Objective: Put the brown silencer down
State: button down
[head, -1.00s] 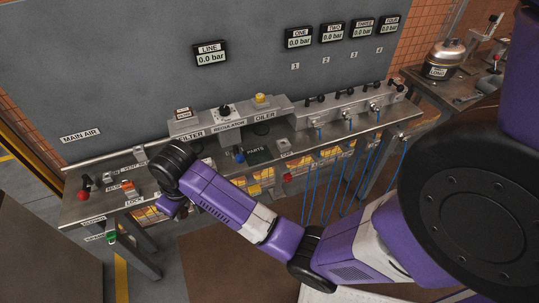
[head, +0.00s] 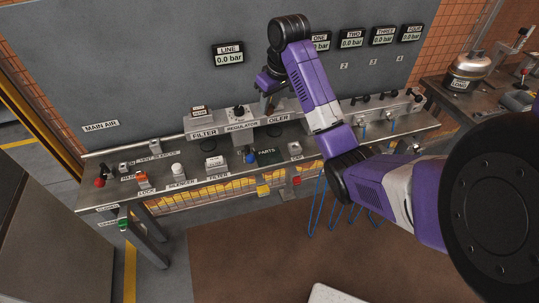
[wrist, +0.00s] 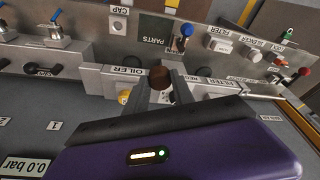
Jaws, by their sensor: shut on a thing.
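My gripper (head: 271,103) is raised over the bench, in front of the grey panel and above the oiler end of the regulator block. In the wrist view my gripper (wrist: 163,88) is shut on the brown silencer (wrist: 159,77), whose rounded brown end shows between the fingers. In the head view the silencer is too small and too much covered by the gripper to make out clearly. The dark green PARTS tray (head: 268,157) lies on the bench in front of the block; it also shows in the wrist view (wrist: 154,30). No silencer shows in it.
A blue knob (head: 250,157) stands beside the tray. A white piece (head: 178,170) stands by the SILENCER label, and another white piece (head: 213,161) by the FILTER label. The filter-regulator-oiler block (head: 235,122) rises behind. Valves line the bench's right end.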

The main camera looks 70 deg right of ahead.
jog(key=shift+f+b, duration=1.85)
jog(key=shift+f, duration=8.05)
jog(key=c, duration=1.1)
grip_release()
jog(key=shift+f, duration=0.1)
jog(key=v, duration=1.2)
jog(key=shift+s, duration=0.1)
